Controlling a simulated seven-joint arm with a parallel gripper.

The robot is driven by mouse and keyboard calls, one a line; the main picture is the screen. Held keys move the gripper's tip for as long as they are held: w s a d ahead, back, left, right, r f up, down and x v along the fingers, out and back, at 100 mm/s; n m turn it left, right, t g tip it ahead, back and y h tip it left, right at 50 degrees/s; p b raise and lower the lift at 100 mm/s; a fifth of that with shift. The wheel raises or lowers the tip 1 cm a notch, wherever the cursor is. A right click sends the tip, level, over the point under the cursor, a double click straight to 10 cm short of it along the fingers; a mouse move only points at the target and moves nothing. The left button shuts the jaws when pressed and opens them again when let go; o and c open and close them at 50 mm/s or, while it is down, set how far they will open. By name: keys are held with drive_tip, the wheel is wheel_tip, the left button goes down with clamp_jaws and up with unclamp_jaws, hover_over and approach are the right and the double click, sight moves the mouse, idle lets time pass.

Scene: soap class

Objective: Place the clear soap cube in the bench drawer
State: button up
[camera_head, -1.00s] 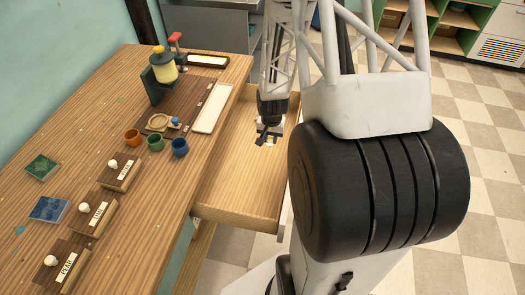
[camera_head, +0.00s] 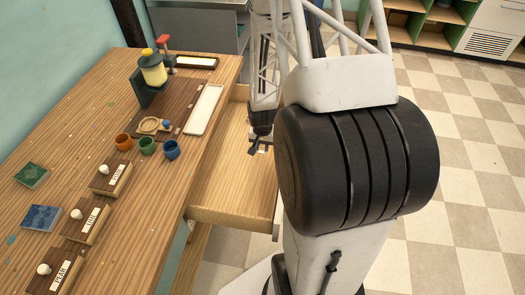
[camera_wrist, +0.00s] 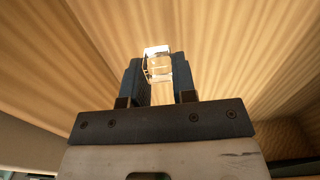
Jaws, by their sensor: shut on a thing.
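The clear soap cube (camera_wrist: 158,66) shows in the wrist view, pale and see-through, between the two dark fingers. My gripper (camera_wrist: 158,84) is shut on it. In the head view my gripper (camera_head: 260,147) is over the inside of the open bench drawer (camera_head: 232,214), towards its far part. The drawer has light wood walls and its floor looks bare around my gripper. In the head view the cube is too small and covered to make out well. I cannot tell whether the cube touches the drawer floor.
The wooden bench (camera_head: 90,150) stands left of the drawer. On it are a white tray (camera_head: 203,109), a yellow-topped dispenser (camera_head: 152,70), small cups in orange, green and blue (camera_head: 172,149), labelled wooden blocks with white knobs (camera_head: 85,220), and green and blue tiles (camera_head: 41,217).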

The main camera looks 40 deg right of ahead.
sight(262, 151)
drive_tip(key=shift+f, duration=1.65)
drive_tip(key=shift+f, duration=0.1)
drive_tip(key=o, duration=0.9)
drive_tip(key=shift+r, duration=6.15)
